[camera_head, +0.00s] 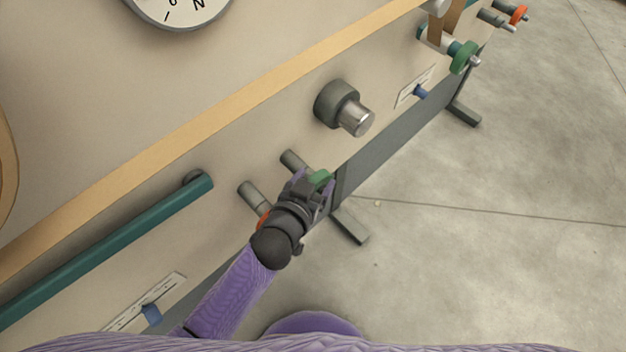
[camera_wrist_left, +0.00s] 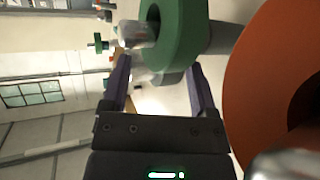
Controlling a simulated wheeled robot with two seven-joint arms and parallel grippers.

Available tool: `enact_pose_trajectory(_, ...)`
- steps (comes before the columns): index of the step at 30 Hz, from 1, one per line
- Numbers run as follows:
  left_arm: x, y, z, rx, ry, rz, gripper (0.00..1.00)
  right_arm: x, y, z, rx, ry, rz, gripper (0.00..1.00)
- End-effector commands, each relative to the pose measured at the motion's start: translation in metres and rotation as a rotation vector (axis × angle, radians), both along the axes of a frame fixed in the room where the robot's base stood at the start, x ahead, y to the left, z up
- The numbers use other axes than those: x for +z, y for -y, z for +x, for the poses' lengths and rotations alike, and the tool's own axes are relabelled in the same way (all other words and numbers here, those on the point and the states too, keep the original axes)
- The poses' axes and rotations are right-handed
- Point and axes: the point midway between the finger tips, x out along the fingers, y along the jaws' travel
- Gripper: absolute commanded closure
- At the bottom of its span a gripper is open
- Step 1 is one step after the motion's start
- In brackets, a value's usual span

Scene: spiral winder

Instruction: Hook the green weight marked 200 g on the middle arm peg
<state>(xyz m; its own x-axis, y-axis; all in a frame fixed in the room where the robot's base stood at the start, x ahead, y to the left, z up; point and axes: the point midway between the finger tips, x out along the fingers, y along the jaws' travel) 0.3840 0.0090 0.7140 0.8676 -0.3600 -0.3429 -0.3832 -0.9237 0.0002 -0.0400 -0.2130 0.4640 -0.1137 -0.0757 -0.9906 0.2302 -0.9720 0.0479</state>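A green weight (camera_head: 320,178) shows at the fingertips of my left gripper (camera_head: 318,188), at the end of a grey peg (camera_head: 293,160) low on the panel. In the left wrist view the green weight (camera_wrist_left: 178,40) sits around a shiny peg end (camera_wrist_left: 133,38), between the two fingers (camera_wrist_left: 160,70). The fingers are spread, with a gap at the left one; contact at the right one is unclear. Another green weight (camera_head: 463,57) hangs on a peg at the upper right. No 200 g mark is readable, and I cannot tell which peg is the middle arm one. My right gripper is not in view.
An orange weight (camera_head: 264,217) is partly hidden behind my left wrist and fills the right of the wrist view (camera_wrist_left: 265,95). A dark hub with a metal shaft (camera_head: 345,108) juts from the panel. A teal arm (camera_head: 110,250) lies left. Open floor (camera_head: 480,250) is at right.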

Motion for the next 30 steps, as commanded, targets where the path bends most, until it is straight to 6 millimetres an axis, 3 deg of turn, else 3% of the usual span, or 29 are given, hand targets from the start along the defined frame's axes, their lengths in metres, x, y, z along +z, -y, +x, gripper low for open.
enact_pose_trajectory(1, 0.0, -0.0001, 0.0, 0.0, 0.0, 0.0, 0.37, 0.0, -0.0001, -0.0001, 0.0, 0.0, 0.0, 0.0)
enact_pose_trajectory(10, -0.0004, -0.0001, -0.0003, 0.0, -0.001, 0.0, 1.0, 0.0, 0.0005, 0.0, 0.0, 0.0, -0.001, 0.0)
enact_pose_trajectory(20, -0.0013, -0.0003, -0.0007, 0.001, -0.003, 0.001, 1.0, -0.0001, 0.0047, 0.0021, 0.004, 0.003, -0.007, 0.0)
enact_pose_trajectory(21, -0.0014, -0.0003, -0.0008, 0.001, -0.004, 0.001, 0.7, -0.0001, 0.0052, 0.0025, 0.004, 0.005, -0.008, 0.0)
enact_pose_trajectory(25, -0.0013, -0.0004, -0.0007, 0.001, -0.003, 0.001, 0.97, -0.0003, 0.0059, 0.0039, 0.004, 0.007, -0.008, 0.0)
enact_pose_trajectory(30, -0.0011, -0.0005, -0.0006, 0.001, -0.003, 0.001, 1.0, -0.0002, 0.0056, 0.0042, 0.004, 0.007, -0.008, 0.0)
